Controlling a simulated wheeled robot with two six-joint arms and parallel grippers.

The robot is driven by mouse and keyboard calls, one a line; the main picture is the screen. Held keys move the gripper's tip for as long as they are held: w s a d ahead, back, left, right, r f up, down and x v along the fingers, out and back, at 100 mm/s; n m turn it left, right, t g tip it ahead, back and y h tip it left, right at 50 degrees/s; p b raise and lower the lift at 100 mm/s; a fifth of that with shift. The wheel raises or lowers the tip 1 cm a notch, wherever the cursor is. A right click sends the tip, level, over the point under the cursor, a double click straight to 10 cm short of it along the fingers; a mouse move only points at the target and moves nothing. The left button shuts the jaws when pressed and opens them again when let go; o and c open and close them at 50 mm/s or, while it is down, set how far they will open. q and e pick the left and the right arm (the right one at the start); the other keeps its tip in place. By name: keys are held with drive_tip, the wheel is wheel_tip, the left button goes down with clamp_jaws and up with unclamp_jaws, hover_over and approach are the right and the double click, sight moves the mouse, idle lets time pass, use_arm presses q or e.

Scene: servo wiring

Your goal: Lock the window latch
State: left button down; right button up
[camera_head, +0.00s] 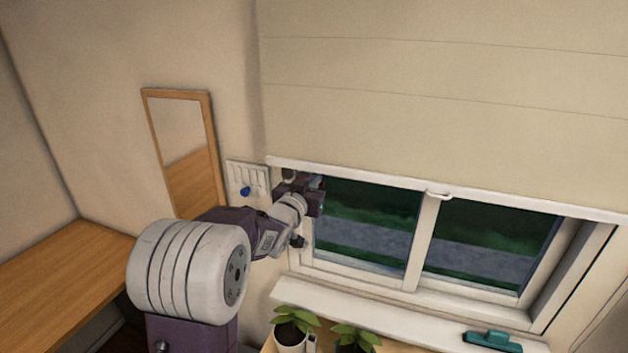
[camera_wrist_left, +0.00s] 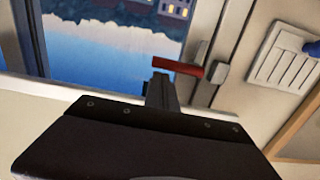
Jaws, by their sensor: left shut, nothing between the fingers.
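The window (camera_head: 432,205) has a white frame and two panes. The latch shows in the left wrist view as a red handle (camera_wrist_left: 185,68) beside grey fittings on the frame; it lies roughly crosswise in that view. In the head view my arm hides it. My left gripper (camera_head: 314,186) is at the left side of the window frame. In the left wrist view its fingers (camera_wrist_left: 161,90) are shut and empty, with their tips close to the red handle's left end. I cannot tell whether they touch it. My right gripper is out of view.
A white slotted panel (camera_head: 248,176) with a blue knob (camera_head: 245,191) is on the wall left of the window. A framed mirror (camera_head: 207,150) hangs further left. Potted plants (camera_head: 291,330) and a teal object (camera_head: 492,341) are below the window. A wooden desk (camera_head: 60,290) is at left.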

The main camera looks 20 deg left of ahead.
use_arm(q)
drive_tip(key=a+f+m+b, duration=0.3)
drive_tip(key=f+m+b, duration=0.5)
drive_tip(key=m+b, duration=0.9)
drive_tip(key=shift+a+m+t+y+b, duration=0.3)
drive_tip(key=shift+y+b, duration=0.1)
drive_tip(key=shift+b, duration=2.5)
drive_tip(key=shift+s+f, duration=0.1)
drive_tip(key=shift+f, duration=0.1)
